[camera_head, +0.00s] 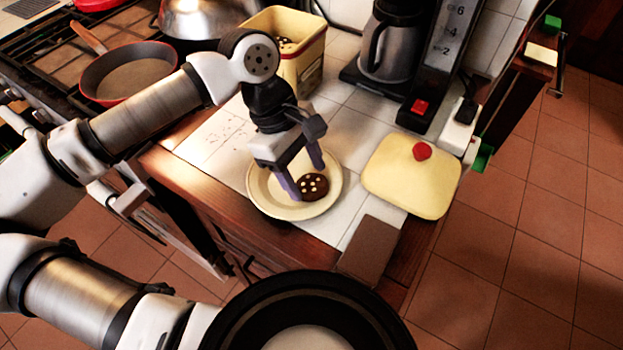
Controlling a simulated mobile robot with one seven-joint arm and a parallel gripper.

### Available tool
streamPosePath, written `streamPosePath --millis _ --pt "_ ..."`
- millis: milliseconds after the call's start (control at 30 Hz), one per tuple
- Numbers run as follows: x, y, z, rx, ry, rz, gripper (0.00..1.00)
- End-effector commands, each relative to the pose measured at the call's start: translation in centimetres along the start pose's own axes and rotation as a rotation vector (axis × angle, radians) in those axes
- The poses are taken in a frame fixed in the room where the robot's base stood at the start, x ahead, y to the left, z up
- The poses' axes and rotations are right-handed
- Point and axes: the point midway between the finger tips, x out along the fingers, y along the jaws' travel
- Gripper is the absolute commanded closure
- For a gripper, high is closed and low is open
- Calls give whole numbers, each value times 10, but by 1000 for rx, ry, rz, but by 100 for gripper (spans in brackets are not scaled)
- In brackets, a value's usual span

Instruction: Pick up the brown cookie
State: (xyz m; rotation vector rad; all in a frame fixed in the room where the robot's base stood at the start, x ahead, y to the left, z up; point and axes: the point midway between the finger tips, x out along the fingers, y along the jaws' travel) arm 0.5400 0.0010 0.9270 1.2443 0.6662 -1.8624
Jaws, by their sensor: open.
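The brown cookie (314,186) is round and dark with pale chips. It lies on a cream plate (264,206) on the white tiled counter. My gripper (308,183) points down over the plate, its two purple-grey fingers apart. One fingertip is by the cookie's left side and the other is by its upper edge. I cannot tell whether the fingers touch the cookie or the plate. Part of the plate is hidden behind the gripper.
A cream tin (304,70) with cookies inside stands behind my gripper. A yellow lid (412,178) with a red knob lies right of the plate. A coffee maker (392,50) stands at the back. A frying pan (128,72) sits on the stove. The counter's front edge is near the plate.

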Motion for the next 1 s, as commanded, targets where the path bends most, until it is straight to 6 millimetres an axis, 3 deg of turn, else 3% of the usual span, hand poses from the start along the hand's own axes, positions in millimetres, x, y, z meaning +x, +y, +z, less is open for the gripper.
streamPosePath --millis 133,367,567,1000 --pt "12 0 0 0 -1 1 43" --pt "14 0 0 0 0 2 44" --pt "13 0 0 0 0 2 70" --pt "3 1 3 -1 2 2 70"
